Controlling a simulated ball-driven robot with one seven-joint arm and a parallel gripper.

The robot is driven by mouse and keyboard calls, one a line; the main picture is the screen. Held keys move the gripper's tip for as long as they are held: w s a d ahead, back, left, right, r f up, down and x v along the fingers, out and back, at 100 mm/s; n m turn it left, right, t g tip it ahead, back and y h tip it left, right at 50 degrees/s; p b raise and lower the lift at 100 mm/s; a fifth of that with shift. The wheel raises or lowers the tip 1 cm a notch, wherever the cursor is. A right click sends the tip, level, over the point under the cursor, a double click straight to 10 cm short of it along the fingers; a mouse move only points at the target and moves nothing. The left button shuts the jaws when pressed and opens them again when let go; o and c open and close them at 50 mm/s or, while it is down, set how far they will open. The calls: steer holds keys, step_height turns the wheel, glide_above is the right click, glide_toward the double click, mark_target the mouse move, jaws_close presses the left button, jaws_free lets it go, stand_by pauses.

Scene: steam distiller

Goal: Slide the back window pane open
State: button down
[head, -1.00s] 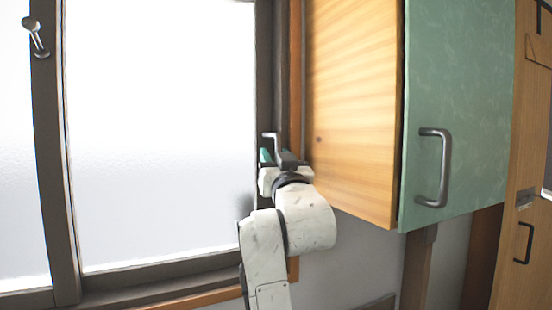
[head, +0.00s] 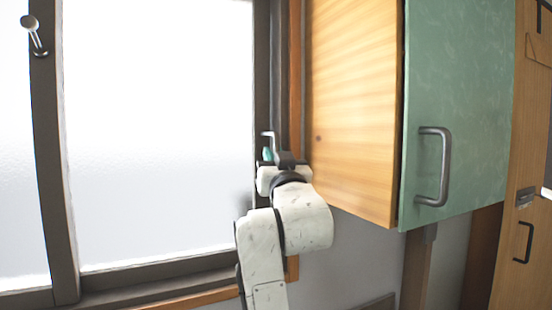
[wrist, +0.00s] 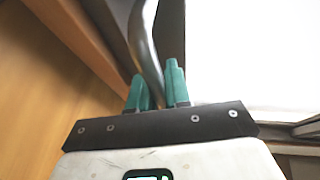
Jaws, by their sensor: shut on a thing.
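The back window pane (head: 160,130) is a bright frosted sheet in a dark frame, left of the cabinet in the head view. A grey bar handle (head: 268,136) stands on its right frame stile. My gripper (head: 267,154) is at this handle, its teal fingers partly hidden by my wrist. In the wrist view, my gripper (wrist: 158,85) has its two teal fingers on either side of the handle bar (wrist: 146,45), shut on it. The handle's far end runs out of the wrist view.
A wooden cabinet (head: 352,110) with a green door (head: 460,90) and bar handle stands close to the right of my arm. A second pane (head: 20,180) with a metal latch (head: 34,36) is at left. The sill runs below.

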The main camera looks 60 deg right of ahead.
steer(key=b, duration=0.8)
glide_toward(123, 165)
steer(key=d+r, duration=0.2)
steer(key=w+d+r, duration=0.1)
steer(key=d+r, duration=0.1)
steer(key=shift+r, duration=0.35)
steer(key=c, duration=1.2)
jaws_free()
steer(key=shift+o, duration=0.2)
steer(key=b+v, duration=0.1)
steer(key=v, duration=0.9)
steer(key=shift+s+a+f+b, duration=0.2)
steer(key=shift+s+a+b, duration=0.1)
steer(key=shift+b, duration=0.1)
